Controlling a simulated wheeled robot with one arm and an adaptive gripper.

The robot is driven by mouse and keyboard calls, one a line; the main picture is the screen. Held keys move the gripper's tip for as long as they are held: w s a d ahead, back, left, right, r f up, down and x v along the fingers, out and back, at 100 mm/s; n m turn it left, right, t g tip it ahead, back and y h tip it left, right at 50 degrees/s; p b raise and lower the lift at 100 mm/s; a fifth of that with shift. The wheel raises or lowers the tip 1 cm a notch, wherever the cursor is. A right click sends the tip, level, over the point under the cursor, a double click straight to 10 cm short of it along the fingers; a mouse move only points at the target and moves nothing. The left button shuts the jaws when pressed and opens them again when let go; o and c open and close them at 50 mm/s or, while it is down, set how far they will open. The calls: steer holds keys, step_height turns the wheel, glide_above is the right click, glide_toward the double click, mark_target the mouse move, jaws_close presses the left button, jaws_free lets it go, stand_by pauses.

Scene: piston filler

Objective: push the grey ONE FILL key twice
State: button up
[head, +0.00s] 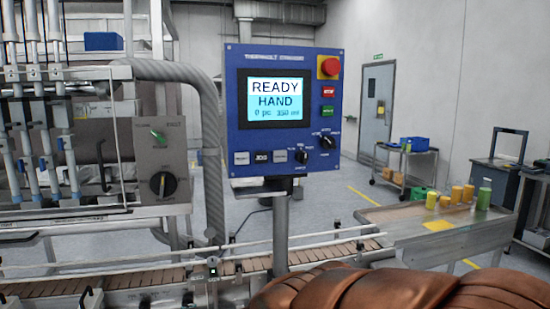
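The blue control panel (232,100) stands on a grey post (280,235) in the middle of the head view. Its screen (278,102) reads "READY", "HAND" and a last line that looks like "0 pc 350 ml". Three small keys sit in a row along the lower left of the panel: a light grey key (241,158), a dark key that seems to read "JOG" (261,158), and another grey key (280,157). The lettering on the two grey keys is too small to read, so I cannot tell which is ONE FILL. My gripper is not in view.
Right of the keys are black rotary knobs (327,142). Above are green (327,111) and red (328,90) buttons and a red mushroom button (329,66). A conveyor (140,283) runs below. A brown ribbed surface fills the bottom right. A metal table (385,220) holds bottles.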

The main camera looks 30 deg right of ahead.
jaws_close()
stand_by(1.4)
